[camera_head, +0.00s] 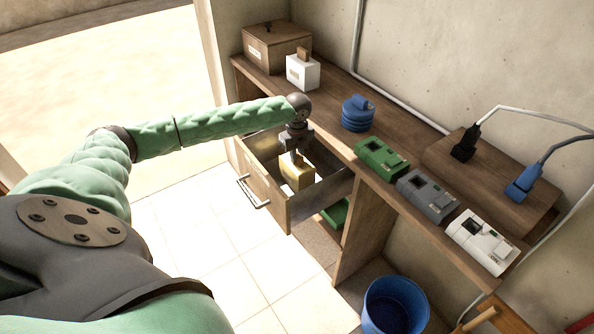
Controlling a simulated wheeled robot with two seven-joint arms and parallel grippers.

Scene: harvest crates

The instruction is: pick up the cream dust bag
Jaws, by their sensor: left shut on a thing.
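The cream dust bag (299,175) is a small pale yellow block inside the open wooden drawer (265,187). My left gripper (294,157) reaches down into the drawer from above and is shut on the top of the bag. The fingertips are small and partly hidden against the bag. I cannot tell whether the bag touches the drawer floor. My right gripper is not in view.
A white box-like bag (303,73) and a wooden box (276,45) stand at the bench's far end. A blue ribbed object (357,114) and green (381,158), grey (427,193) and white devices (482,242) line the bench. A blue bin (394,306) stands below.

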